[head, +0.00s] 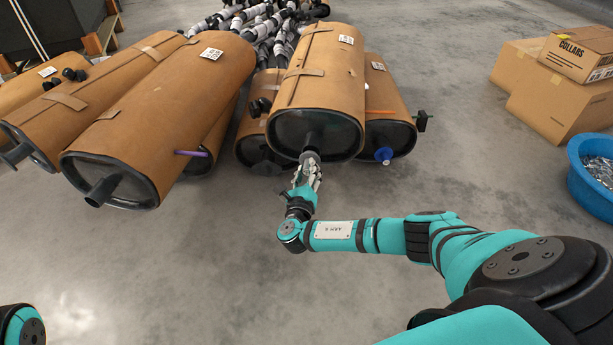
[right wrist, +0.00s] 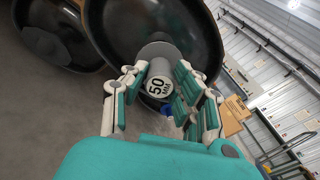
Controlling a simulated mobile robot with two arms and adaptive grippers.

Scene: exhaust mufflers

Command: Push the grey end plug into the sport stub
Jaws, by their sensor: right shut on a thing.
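The sport stub (head: 313,141) is the dark pipe sticking out of the black end of the top wrapped muffler (head: 322,75) in the middle stack. The grey end plug (head: 309,157) is at the stub's mouth; in the right wrist view the plug (right wrist: 159,60) shows a wide round flange and a white end marked 50. My right gripper (head: 306,176) is shut on the plug, its fingers (right wrist: 160,76) on both sides of it. How deep the plug sits in the stub is hidden by its flange. My left gripper is out of view.
A muffler with a blue plug (head: 384,155) lies just right of the stub. More wrapped mufflers (head: 150,120) lie at left, one with a purple piece (head: 191,153). Cartons (head: 555,110) and a blue tub (head: 590,190) stand at right. The floor in front is clear.

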